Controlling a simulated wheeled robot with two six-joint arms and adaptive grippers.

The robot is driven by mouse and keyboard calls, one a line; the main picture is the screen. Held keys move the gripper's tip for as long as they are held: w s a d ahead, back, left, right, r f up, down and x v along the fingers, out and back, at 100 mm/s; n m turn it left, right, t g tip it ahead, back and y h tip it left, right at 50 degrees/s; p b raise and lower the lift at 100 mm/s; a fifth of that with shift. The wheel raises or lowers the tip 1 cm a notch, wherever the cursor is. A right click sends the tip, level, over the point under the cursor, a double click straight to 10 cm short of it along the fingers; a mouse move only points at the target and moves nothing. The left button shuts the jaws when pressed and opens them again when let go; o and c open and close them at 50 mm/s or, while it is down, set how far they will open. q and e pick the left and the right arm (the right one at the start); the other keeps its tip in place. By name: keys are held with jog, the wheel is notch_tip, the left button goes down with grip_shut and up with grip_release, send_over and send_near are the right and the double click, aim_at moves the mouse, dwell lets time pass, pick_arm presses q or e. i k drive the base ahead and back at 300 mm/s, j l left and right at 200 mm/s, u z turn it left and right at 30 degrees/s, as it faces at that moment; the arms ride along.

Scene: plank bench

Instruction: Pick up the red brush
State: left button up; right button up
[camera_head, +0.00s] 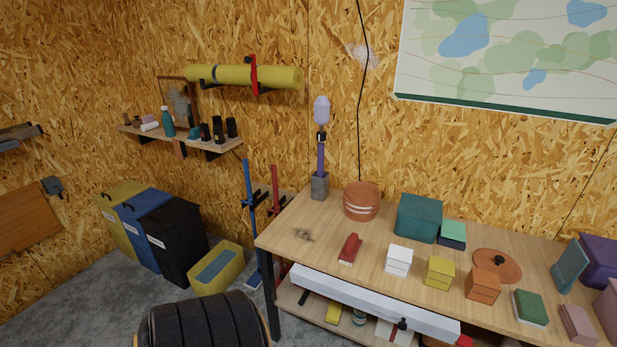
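The red brush (350,247) lies on the plank bench (330,218), left of the middle of its top. Its top is red and a pale strip shows along its lower edge. It stands apart from the things around it, with a white box (398,261) to its right. Neither of my grippers is in view.
Behind stand a terracotta pot (361,201) and a teal box (418,217). Yellow (440,272) and orange (482,285) boxes stand farther right. A dark ribbed object (203,322) is at the lower left.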

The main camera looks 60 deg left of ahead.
aim_at(348, 253)
jog(key=u, duration=1.55)
